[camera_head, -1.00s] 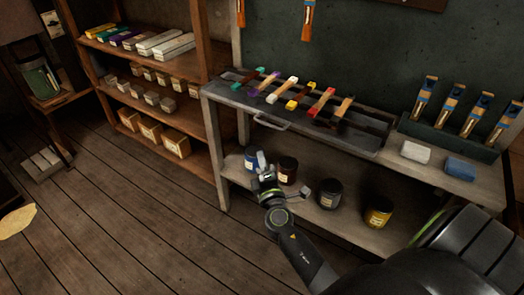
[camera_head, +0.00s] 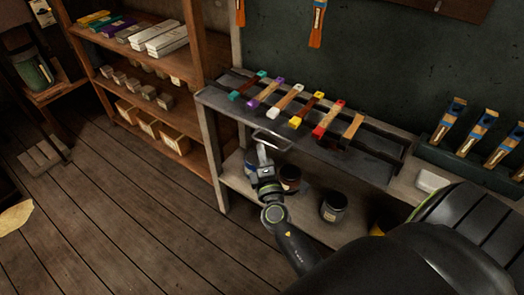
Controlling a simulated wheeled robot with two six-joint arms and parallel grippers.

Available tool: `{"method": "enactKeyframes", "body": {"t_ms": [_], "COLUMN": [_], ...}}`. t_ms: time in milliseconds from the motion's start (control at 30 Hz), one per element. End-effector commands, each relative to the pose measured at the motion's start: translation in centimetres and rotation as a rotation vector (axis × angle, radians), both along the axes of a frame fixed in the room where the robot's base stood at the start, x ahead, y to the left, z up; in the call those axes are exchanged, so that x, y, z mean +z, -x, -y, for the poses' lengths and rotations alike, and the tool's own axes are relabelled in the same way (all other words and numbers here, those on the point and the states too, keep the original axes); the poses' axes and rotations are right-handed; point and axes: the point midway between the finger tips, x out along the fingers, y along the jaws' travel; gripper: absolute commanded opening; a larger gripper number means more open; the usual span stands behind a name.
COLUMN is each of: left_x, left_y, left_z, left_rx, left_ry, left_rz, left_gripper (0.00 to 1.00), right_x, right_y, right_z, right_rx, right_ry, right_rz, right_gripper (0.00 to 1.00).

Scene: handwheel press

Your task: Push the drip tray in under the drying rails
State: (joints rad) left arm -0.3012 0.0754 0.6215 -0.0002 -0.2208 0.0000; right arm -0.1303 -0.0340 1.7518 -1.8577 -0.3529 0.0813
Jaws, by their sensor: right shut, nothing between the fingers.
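The dark grey drip tray (camera_head: 232,108) lies on the bench top, with a wire handle (camera_head: 272,141) sticking out past the bench's front edge. Dark drying rails (camera_head: 375,134) run lengthwise above it. Several tools with coloured ends (camera_head: 290,98) lie across the rails and hide part of the tray. My right gripper (camera_head: 262,150) is shut and empty. In the picture it is just below and left of the handle; I cannot tell whether it touches. My left gripper is not in view.
On the lower shelf stand a dark red jar (camera_head: 290,179) and a dark jar (camera_head: 334,207). A wooden shelf unit (camera_head: 193,70) stands close at the left. A white block (camera_head: 432,181) and a rack of brushes (camera_head: 470,160) are at the right. Floor before the bench is clear.

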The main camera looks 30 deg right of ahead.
Motion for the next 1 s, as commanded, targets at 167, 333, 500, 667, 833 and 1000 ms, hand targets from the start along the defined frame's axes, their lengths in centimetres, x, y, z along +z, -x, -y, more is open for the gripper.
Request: {"method": "enactKeyframes", "body": {"t_ms": [167, 333, 500, 667, 833, 1000], "left_x": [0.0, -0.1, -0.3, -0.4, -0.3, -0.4], "left_y": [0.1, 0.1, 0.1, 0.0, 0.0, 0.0], "left_z": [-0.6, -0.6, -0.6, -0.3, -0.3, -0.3], "left_rx": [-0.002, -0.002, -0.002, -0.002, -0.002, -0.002], "left_ry": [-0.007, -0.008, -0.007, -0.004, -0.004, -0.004], "left_rz": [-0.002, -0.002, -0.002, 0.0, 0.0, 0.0], "left_gripper": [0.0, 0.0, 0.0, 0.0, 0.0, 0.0], "right_x": [0.0, 0.0, -0.1, 0.0, 0.2, 0.3], "right_y": [0.0, -0.4, -1.2, -1.5, -1.5, -1.6], "right_z": [0.0, 0.9, 2.8, 3.6, 3.7, 3.7], "right_rx": [0.0, 0.001, 0.001, -0.002, -0.003, -0.005], "right_ry": [0.0, 0.002, 0.003, 0.001, 0.003, 0.004], "right_rz": [0.0, 0.001, 0.001, 0.002, 0.005, 0.007], "right_gripper": [0.0, 0.0, 0.0, 0.0, 0.0, 0.0]}}
